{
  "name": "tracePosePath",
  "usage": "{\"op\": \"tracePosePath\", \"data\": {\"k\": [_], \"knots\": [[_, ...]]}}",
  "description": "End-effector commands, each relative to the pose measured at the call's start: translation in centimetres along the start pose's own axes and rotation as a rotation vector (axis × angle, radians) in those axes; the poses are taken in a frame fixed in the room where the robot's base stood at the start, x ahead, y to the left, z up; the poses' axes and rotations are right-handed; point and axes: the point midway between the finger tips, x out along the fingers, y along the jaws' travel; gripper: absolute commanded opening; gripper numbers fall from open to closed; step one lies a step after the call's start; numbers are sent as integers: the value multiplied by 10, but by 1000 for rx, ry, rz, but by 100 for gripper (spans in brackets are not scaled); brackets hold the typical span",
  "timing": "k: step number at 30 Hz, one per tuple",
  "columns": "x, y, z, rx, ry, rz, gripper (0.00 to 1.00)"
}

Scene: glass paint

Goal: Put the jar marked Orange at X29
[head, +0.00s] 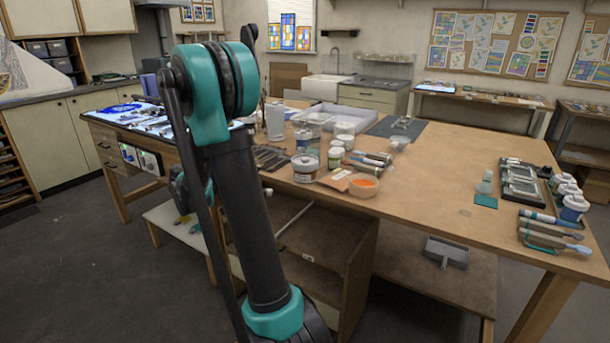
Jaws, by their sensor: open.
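Several small jars stand on the wooden table, and their labels are too small to read, so I cannot tell which one is marked Orange. In the middle group are a larger jar with a pale label (306,166) and a white-labelled jar (333,159). At the right end stand more jars with white lids, the nearest a blue-labelled jar (574,208). No marking X29 is legible. My arm fills the left centre, and my gripper does not show clearly.
The wooden table (450,185) has a wide bare stretch between the middle group and the right-hand trays (522,185). Clear plastic boxes and a dark mat (398,127) lie toward the back. A lit panel (160,122) is at the left. Open shelving stands below.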

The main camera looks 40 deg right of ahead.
Motion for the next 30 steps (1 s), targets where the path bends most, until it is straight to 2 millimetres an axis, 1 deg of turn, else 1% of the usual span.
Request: {"op": "tracePosePath", "data": {"k": [1,3,8,11,14,24,27,30], "knots": [[-3,12,4,-45,-61,-8,100],[-7,22,11,-104,-137,-24,100],[-14,35,21,-181,-240,-55,100],[-12,36,24,-196,-260,-63,100],[2,35,28,-198,-262,-67,100],[67,33,46,-196,-260,-66,100],[83,32,50,-196,-259,-66,100],[95,32,53,-196,-259,-64,100]]}}
